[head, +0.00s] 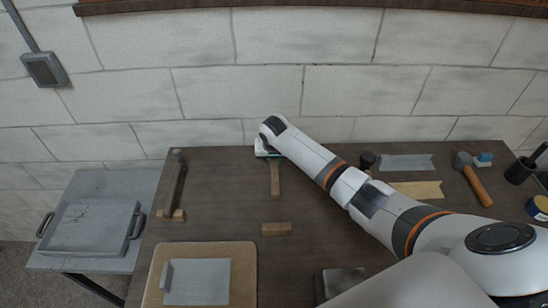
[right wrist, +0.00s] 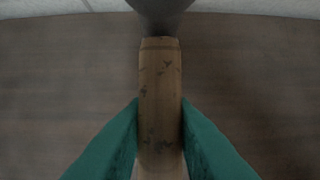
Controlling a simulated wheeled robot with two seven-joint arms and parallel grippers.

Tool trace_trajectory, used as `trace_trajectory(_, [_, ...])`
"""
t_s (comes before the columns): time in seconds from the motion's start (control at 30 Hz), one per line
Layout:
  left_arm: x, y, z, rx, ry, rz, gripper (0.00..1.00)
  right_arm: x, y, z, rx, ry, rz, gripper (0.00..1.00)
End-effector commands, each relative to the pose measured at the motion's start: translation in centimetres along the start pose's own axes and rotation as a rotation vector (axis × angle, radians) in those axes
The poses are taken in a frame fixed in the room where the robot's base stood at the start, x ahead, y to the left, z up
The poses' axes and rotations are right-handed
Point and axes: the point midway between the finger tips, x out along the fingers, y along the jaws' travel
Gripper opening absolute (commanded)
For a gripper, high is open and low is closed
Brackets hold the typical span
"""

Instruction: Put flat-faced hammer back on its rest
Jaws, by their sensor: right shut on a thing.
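My right gripper (head: 273,156) is at the back middle of the bench, mostly hidden by its own wrist in the head view. In the right wrist view its teal fingers (right wrist: 160,108) are shut on a hammer's wooden handle (right wrist: 160,75), one on each side. The dark hammer head (right wrist: 160,12) is at the top of that view, cut off by the edge, so its face shape cannot be told. In the head view the handle (head: 275,182) points toward the front edge. A small wooden block (head: 277,229) lies in front of it, apart. My left gripper is out of view.
A dark tool (head: 175,184) rests on a wooden block at the left. Another hammer (head: 474,181) lies at the right. A board (head: 249,270) with a grey plate is at front left. A dark block (head: 343,280) sits at front. Free bench surrounds the small block.

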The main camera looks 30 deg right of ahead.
Motion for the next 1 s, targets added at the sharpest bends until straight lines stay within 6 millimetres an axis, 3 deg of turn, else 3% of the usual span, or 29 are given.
trace_trajectory(1.0, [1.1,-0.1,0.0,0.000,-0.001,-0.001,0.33,1.9,0.1,-0.6,0.000,-0.002,0.001,0.00])
